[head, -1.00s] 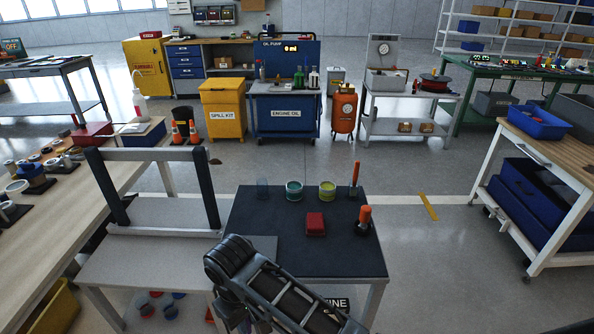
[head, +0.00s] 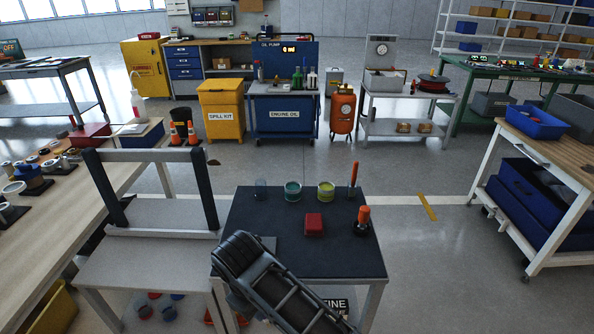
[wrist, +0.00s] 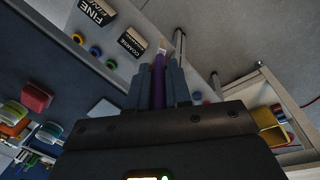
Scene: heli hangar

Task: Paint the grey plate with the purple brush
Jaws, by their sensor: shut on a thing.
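In the wrist view my gripper (wrist: 158,68) is shut on the purple brush (wrist: 158,82). The brush's handle stands between the two fingers and its pale tip points away from the gripper. In the head view my arm hides the gripper and the brush. A small flat grey piece (head: 268,243), perhaps the grey plate, lies on the dark table top (head: 335,262), partly behind my arm. A pale square piece (wrist: 105,111) in the wrist view may be the same thing. The brush tip is apart from it.
On the dark table stand a red block (head: 313,224), a teal cup (head: 293,191), a yellow cup (head: 326,191), a clear cup (head: 261,189) and an orange-handled tool (head: 362,218). An upright frame (head: 147,155) stands left on a grey table (head: 135,262).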

